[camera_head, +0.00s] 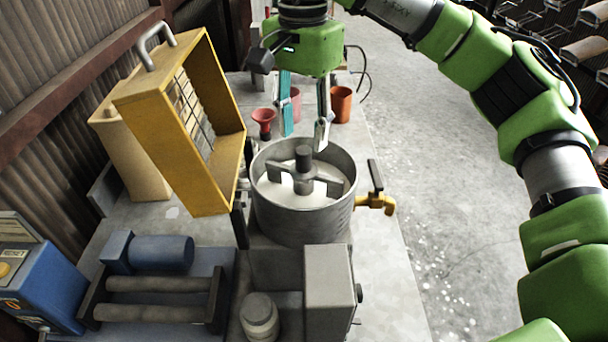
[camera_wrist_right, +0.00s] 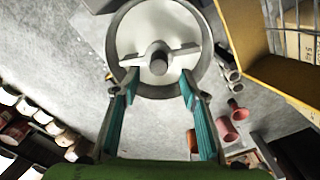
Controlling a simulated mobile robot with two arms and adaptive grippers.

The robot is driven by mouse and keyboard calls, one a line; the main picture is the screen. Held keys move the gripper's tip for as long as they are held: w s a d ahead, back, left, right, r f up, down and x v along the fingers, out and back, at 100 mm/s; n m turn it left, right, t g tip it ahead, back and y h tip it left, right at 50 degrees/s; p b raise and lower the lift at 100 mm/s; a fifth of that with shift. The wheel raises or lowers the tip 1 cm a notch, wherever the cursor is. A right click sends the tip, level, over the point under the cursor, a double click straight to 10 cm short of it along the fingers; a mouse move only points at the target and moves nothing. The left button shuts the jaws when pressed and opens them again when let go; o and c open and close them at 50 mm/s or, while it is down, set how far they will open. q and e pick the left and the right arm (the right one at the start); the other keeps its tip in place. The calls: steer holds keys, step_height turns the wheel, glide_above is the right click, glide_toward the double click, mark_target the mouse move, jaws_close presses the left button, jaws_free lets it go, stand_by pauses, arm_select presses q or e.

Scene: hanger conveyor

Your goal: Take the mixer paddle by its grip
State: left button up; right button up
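The mixer paddle (camera_head: 304,168) is dark grey, with a short upright round grip in its middle and flat arms to the sides. It stands in a round metal pot (camera_head: 300,229) holding white material. In the right wrist view the paddle (camera_wrist_right: 158,60) shows from above, its round grip at the centre. My right gripper (camera_head: 304,137) is open and empty, pointing down above the pot's far side. In the right wrist view its fingertips (camera_wrist_right: 159,78) are spread to either side of the view of the grip, apart from it. My left gripper is not in view.
A tilted yellow frame with a mesh (camera_head: 182,185) stands close left of the pot. A yellow tap (camera_head: 378,203) sticks out on the right. Red and orange cups (camera_head: 341,104) stand behind. A grey machine block (camera_head: 328,280) and a jar (camera_head: 259,315) are in front.

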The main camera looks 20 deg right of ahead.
mark_target(305, 149)
steer(key=shift+a+f, duration=0.1)
steer(key=shift+f, duration=0.4)
steer(key=f+p, duration=0.1)
steer(key=f, duration=0.1)
steer(key=f+p, duration=0.1)
steer(key=f, duration=0.1)
steer(key=shift+s+d+f+p, duration=0.15)
steer(key=shift+d+p, duration=0.05)
steer(key=shift+p, duration=0.1)
steer(key=shift+f, duration=0.3)
steer(key=shift+a+r, duration=0.1)
steer(key=c, duration=1.1)
